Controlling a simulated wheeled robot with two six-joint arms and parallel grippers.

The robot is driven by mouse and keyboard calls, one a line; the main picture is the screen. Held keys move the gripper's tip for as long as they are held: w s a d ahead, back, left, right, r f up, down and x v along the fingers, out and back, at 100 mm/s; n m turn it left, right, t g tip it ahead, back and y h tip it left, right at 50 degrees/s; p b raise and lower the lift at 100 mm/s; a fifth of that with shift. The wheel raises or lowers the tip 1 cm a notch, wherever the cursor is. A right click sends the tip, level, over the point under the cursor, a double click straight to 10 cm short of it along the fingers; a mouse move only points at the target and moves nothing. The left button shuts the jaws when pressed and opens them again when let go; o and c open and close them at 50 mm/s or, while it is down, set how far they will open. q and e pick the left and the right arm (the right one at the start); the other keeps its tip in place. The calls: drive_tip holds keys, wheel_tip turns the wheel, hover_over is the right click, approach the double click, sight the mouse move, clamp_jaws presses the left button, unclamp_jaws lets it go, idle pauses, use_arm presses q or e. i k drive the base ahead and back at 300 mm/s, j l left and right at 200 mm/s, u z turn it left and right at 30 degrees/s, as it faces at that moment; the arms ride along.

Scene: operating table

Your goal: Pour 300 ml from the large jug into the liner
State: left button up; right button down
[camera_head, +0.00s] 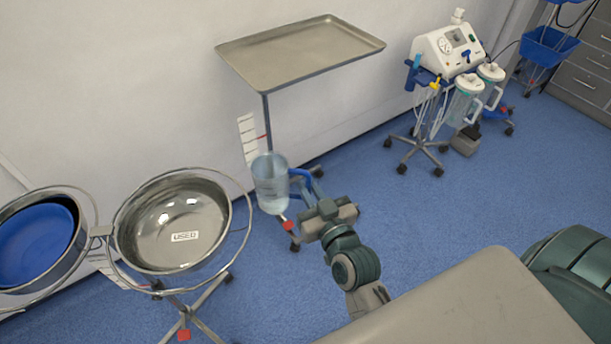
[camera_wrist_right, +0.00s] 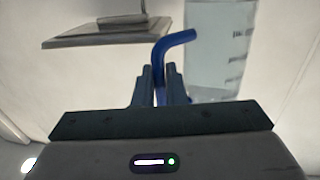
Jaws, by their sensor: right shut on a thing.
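The large clear jug (camera_head: 269,186) with a blue handle (camera_head: 301,178) is held up off the floor, roughly upright. My right gripper (camera_head: 306,196) is shut on the handle. In the right wrist view the fingers (camera_wrist_right: 160,88) pinch the blue handle (camera_wrist_right: 176,42), and the graduated jug wall (camera_wrist_right: 222,45) stands beside it. The liquid level is not clear. A blue liner (camera_head: 36,244) sits inside the left steel basin at the far left, well apart from the jug. My left gripper is not in view.
A steel basin marked USED (camera_head: 176,222) stands between the liner and the jug, on the same wheeled stand. A steel tray (camera_head: 300,48) on a pole stands behind the jug. A suction unit (camera_head: 447,50) with canisters is at the back right.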

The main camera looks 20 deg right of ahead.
sight(36, 238)
drive_tip(key=j+u, duration=0.2)
drive_tip(key=j, duration=0.25)
drive_tip(key=i+j+u, duration=0.1)
drive_tip(key=j+u, duration=0.15)
drive_tip(key=j, duration=0.15)
drive_tip(key=j+u, duration=0.2)
drive_tip(key=j, duration=0.2)
drive_tip(key=i+j+u, duration=0.2)
drive_tip(key=j, duration=0.2)
